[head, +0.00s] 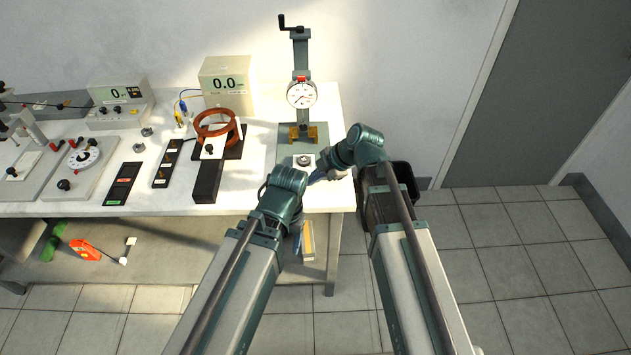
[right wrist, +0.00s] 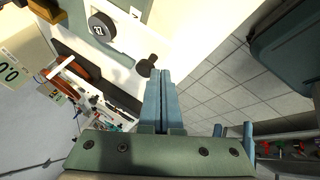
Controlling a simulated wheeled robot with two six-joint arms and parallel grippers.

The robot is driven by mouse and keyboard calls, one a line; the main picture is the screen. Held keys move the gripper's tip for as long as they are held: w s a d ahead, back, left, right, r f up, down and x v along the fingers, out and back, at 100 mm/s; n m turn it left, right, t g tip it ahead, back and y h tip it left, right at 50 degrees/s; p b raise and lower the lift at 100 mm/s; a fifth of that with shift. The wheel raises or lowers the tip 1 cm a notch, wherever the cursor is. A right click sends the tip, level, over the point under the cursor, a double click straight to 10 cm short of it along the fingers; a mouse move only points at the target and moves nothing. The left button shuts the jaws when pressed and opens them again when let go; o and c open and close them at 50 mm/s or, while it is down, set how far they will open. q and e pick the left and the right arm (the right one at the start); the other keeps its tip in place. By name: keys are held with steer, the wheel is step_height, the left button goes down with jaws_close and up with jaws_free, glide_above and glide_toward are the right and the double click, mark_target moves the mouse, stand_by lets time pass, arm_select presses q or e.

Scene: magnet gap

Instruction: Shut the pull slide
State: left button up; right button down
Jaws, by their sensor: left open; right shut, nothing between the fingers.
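The dial-gauge stand (head: 301,68) stands at the right end of the bench, with a crank on top. At its foot a pale plate (head: 296,166) carries a round metal piece (head: 304,160). In the right wrist view the round piece (right wrist: 101,27) sits near a black knob (right wrist: 147,65) at the plate's outer side; I take this as the pull slide's knob. My right gripper (head: 317,178) is shut and empty; its fingertips (right wrist: 160,74) are close beside the knob, contact unclear. My left gripper (head: 299,236) is lower, by the bench's front edge; its open fingers show at the wrist view's lower right (right wrist: 233,130).
Left of the stand are a copper coil (head: 215,125), a meter reading 0.0 (head: 226,83) and black blocks (head: 207,182). A dark bin (head: 405,180) stands on the floor right of the bench. A lower shelf (head: 170,262) lies under the top.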

mark_target(312, 158)
steer(key=w, duration=1.3)
steer(key=shift+s+r, duration=0.1)
steer(key=shift+s, duration=0.05)
